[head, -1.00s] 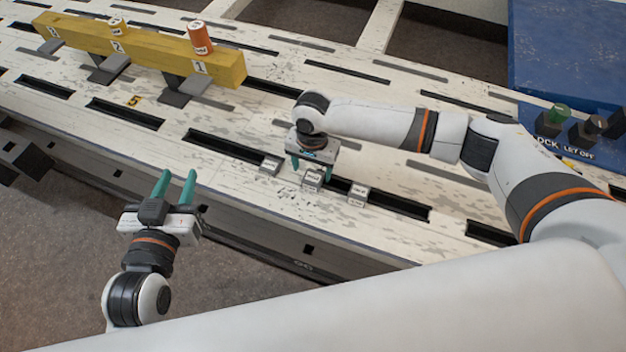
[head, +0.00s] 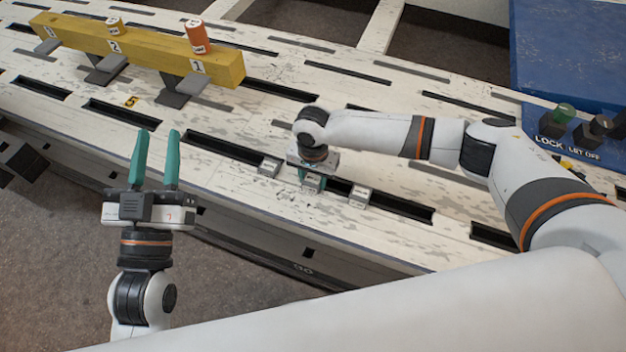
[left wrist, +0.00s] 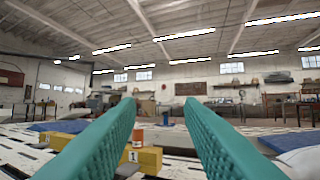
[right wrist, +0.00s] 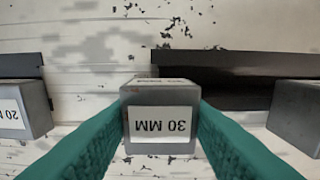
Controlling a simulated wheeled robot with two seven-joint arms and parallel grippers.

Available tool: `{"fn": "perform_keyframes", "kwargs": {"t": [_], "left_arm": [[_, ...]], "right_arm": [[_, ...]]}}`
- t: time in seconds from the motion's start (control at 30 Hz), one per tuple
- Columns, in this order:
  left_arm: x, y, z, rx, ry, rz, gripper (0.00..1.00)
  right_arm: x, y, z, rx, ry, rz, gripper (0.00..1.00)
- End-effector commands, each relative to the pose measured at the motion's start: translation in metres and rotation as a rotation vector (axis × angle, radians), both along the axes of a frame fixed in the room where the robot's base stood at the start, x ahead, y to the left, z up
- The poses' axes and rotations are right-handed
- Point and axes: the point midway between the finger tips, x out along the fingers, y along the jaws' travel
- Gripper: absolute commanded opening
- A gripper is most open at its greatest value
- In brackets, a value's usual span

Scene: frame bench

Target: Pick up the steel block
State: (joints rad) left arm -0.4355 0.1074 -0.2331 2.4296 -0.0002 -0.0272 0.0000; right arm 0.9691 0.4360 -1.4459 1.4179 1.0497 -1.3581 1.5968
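Three small grey metal-looking blocks with white labels stand in a row by a slot on the pale bench. The middle one is the steel block marked 30 MM (right wrist: 160,118); it also shows in the head view (head: 313,184), partly covered. My right gripper (head: 312,181) is lowered over it, pointing down, with a teal finger on each side. The fingers look close against its sides, but whether they press on it cannot be told. The block rests on the bench.
One neighbouring block (head: 269,167) stands left of my right gripper and another (head: 358,195) right, both close. A yellow numbered beam (head: 150,48) carries orange cylinders at back left. A blue panel with knobs (head: 565,60) is at right. Slots run along the bench.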

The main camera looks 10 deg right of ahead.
Motion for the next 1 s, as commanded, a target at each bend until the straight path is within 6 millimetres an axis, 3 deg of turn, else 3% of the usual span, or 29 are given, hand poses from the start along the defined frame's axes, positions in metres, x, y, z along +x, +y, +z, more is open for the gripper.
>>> {"fn": "perform_keyframes", "kwargs": {"t": [0.03, 0.2, 0.23, 0.6, 0.83, 1.0], "left_arm": [[0.0, 0.0, 0.0, 0.0, 0.0, 0.0, 0.34], [0.0, 0.0, 0.0, 0.0, 0.001, 0.0, 0.34], [0.0, 0.0, 0.0, 0.0, 0.001, 0.0, 0.34], [0.002, 0.0, -0.002, 0.006, 0.025, 0.001, 0.34], [0.007, 0.004, -0.029, 0.056, 0.208, 0.013, 0.34], [0.006, 0.01, -0.065, 0.118, 0.445, 0.027, 0.34]], "right_arm": [[0.0, 0.0, 0.0, 0.0, 0.0, 0.0, 0.31], [0.0, 0.0, 0.0, 0.0, 0.0, 0.0, 0.03], [0.001, 0.001, 0.001, 0.001, -0.002, 0.0, 0.02], [0.001, 0.001, 0.005, 0.002, -0.001, 0.001, 0.02], [0.001, 0.001, 0.023, 0.002, -0.003, 0.0, 0.02], [0.001, 0.001, 0.048, 0.003, -0.003, 0.001, 0.02]]}}
